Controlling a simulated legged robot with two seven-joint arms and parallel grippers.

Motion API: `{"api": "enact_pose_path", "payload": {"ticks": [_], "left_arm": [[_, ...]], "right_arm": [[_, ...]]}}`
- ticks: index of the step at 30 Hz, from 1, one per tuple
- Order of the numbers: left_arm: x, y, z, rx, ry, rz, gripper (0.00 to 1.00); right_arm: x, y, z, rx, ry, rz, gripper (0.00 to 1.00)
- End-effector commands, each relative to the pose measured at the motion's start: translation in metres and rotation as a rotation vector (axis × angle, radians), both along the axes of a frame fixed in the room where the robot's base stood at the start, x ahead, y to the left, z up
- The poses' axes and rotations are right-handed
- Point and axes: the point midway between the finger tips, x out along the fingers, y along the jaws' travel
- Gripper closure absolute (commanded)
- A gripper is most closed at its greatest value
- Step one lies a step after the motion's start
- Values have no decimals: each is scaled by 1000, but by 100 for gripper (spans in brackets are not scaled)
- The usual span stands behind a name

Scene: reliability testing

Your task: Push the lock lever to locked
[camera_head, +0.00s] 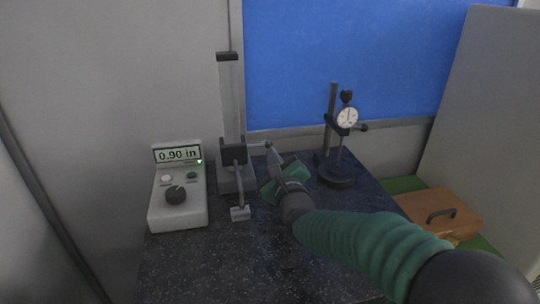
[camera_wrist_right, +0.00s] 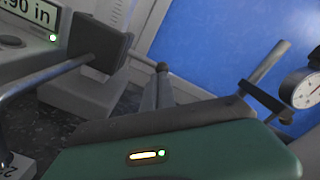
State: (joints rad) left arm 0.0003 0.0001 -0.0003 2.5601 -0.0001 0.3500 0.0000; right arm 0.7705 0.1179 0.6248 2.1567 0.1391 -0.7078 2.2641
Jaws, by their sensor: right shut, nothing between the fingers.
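The height gauge (camera_head: 229,100) stands upright on the dark speckled table, with a dark slider block (camera_head: 233,152) low on its column. A thin grey bar that looks like the lock lever (camera_head: 256,148) sticks out from the slider's right side; it also shows in the wrist view (camera_wrist_right: 142,60). My right gripper (camera_head: 269,147) is shut and empty, its fingertips (camera_wrist_right: 162,68) at the bar's outer end. They look close to or touching it; I cannot tell which. Whether the lever is locked is unclear. My left gripper is not in view.
A white readout box (camera_head: 180,212) with a knob stands at left, showing 0.90 in with a green light. A dial gauge stand (camera_head: 336,170) is at the right back. A brown case (camera_head: 440,212) lies beyond the table's right edge. The table front (camera_head: 210,265) is clear.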

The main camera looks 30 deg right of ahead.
Motion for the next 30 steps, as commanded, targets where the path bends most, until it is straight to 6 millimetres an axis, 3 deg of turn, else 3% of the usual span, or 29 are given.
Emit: {"api": "enact_pose_path", "payload": {"ticks": [30], "left_arm": [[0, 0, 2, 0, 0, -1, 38]], "right_arm": [[1, -2, 8, -127, 34, -3, 100]]}}
